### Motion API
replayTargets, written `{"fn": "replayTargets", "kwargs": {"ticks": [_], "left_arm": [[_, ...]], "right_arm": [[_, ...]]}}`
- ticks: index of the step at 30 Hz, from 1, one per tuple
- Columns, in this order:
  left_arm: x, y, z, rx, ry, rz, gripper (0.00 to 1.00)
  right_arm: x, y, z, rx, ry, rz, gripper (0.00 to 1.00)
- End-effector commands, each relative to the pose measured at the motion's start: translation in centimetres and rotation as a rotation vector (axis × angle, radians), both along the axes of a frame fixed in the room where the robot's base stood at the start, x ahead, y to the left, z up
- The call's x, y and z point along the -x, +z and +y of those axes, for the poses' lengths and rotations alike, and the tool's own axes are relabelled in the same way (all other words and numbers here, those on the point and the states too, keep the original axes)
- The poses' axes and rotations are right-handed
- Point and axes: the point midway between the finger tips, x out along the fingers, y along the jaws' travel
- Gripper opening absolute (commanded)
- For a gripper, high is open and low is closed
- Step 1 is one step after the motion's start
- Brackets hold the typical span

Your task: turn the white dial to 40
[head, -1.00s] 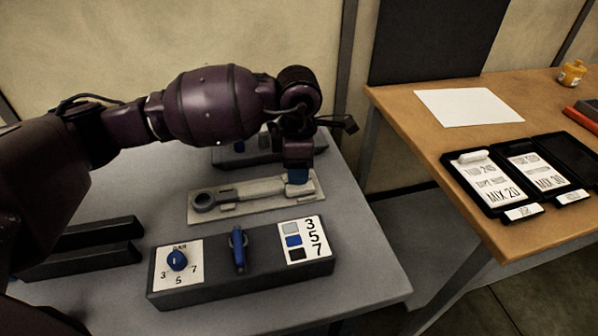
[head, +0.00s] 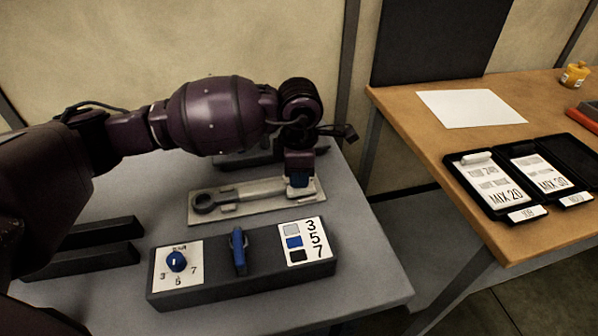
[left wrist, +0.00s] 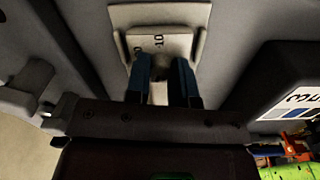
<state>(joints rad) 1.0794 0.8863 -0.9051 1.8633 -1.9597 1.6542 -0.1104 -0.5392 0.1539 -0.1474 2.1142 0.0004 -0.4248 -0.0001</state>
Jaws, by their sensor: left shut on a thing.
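My left gripper (head: 299,180) has blue fingers and is low over the right end of a pale grey plate (head: 240,206). A pale ring-ended bar (head: 204,202) lies along this plate. In the left wrist view the fingers (left wrist: 163,85) point at a pale part (left wrist: 160,45) with small black marks, one reading 10. The fingers are shut on a small pale piece between them, mostly hidden. I cannot tell whether this is the white dial, and no dial reading of 40 shows. My right gripper is not in view.
Black rails (head: 95,247) lie at left. A wooden table (head: 400,107) at right holds paper and open black cases (head: 488,208).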

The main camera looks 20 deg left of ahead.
Motion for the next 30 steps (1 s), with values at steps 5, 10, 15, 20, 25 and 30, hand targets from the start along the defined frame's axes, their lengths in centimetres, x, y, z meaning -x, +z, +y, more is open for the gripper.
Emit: {"fn": "replayTargets", "kwargs": {"ticks": [5, 10, 15, 20, 25, 30], "left_arm": [[0.0, 0.6, 0.0, 0.000, 0.116, -0.005, 0.00], [0.0, 0.7, 0.0, 0.001, 0.274, -0.007, 0.00], [0.0, 0.3, 0.0, 0.001, 0.371, -0.003, 0.00], [0.0, 0.1, 0.0, 0.000, 0.392, -0.001, 0.00], [0.0, 0.0, 0.0, 0.001, 0.391, 0.000, 0.00], [0.0, 0.0, 0.0, 0.001, 0.390, 0.000, 0.42]], "right_arm": [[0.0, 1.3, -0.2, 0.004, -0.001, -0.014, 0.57], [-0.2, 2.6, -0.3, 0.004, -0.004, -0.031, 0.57], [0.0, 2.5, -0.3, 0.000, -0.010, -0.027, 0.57], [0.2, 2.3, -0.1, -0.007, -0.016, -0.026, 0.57], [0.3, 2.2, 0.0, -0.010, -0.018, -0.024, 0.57], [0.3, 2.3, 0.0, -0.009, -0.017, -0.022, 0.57]]}}
